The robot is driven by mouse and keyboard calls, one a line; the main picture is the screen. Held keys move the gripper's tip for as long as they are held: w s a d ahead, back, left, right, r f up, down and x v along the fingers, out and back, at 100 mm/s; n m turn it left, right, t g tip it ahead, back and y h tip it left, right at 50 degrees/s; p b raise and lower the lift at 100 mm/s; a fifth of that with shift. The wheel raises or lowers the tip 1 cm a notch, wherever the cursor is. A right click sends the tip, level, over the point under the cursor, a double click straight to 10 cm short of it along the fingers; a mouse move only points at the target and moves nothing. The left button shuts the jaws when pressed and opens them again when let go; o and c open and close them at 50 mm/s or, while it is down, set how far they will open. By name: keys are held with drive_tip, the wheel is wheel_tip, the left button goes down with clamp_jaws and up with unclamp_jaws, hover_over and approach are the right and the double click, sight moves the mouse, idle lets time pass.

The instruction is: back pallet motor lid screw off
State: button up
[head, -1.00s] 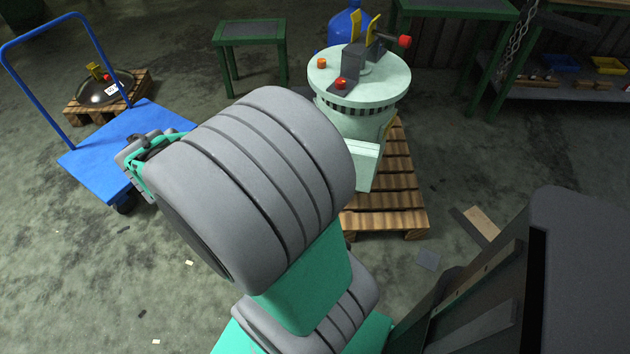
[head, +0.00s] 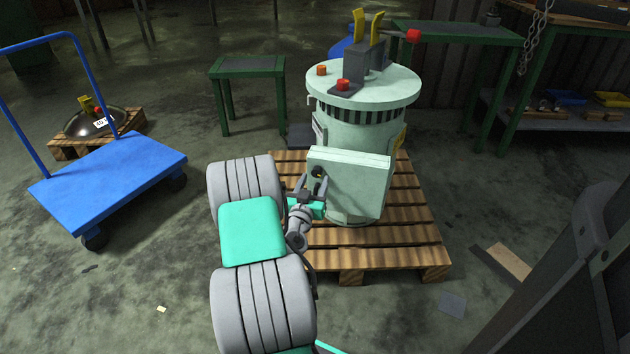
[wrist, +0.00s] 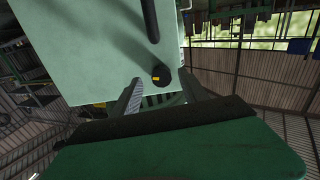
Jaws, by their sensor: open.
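The pale green motor (head: 360,125) stands upright on the wooden pallet (head: 420,235). A flat pale green box with a lid-like front (head: 350,183) sits on its near side; it also fills the upper left of the wrist view (wrist: 95,45). My gripper (head: 314,187) is open at the box's left side. In the wrist view its fingertips (wrist: 160,80) lie either side of the knob; contact cannot be told.
A dark rod (wrist: 151,18) shows above the knob in the wrist view. A blue cart (head: 110,180) stands left, with a dark dome (head: 88,122) on another pallet behind it. A green table (head: 245,70) is at the back.

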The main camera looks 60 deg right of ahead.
drive_tip(key=shift+x, duration=1)
clamp_jaws()
drive_tip(key=shift+a, duration=0.15)
